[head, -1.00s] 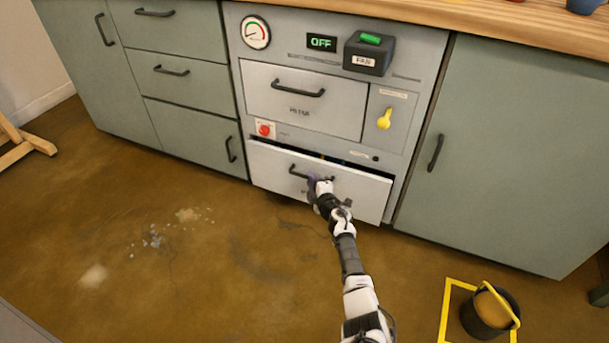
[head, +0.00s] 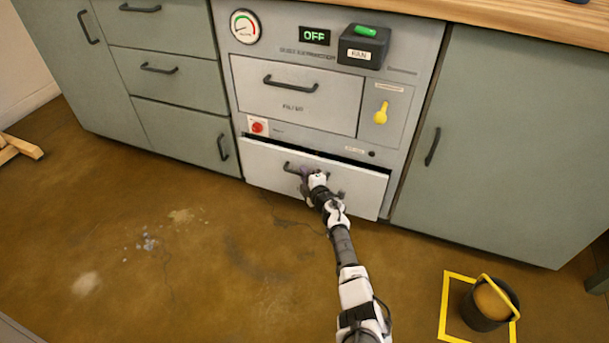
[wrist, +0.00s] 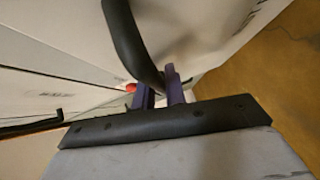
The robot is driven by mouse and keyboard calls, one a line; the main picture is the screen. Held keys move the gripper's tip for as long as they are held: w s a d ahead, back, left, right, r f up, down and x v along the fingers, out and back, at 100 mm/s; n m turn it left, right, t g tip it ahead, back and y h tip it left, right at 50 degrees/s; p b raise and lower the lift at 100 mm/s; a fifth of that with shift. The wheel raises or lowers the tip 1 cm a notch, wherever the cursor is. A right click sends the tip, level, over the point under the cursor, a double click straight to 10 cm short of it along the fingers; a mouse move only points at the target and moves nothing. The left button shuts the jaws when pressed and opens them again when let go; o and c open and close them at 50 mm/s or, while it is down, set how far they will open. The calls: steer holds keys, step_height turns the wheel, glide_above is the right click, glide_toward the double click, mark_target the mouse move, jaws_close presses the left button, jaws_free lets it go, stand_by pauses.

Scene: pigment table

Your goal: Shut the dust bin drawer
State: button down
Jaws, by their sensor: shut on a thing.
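The dust bin drawer (head: 350,190) is the lower white front in the grey machine panel. A thin dark gap shows along its top edge, so it stands slightly out. Its black bar handle (head: 291,169) also shows large in the wrist view (wrist: 128,40). My gripper (head: 306,174) is at the handle, in front of the drawer. In the wrist view its purple fingers (wrist: 160,92) are shut on the handle.
Above are the filter drawer (head: 300,105), a red knob (head: 257,127), a yellow switch (head: 381,112) and the fan box (head: 363,47). The display reads OFF. A bucket (head: 486,303) stands at the lower right by yellow floor marking. The floor in front is otherwise open, with spilled powder (head: 150,243) at left.

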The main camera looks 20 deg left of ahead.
mark_target(311, 167)
steer(key=shift+w+d+r+b, duration=0.1)
steer(key=shift+w+d+b, duration=0.05)
steer(key=shift+w+b, duration=1.75)
steer(key=c, duration=1.7)
jaws_free()
steer(key=shift+w+p, duration=0.3)
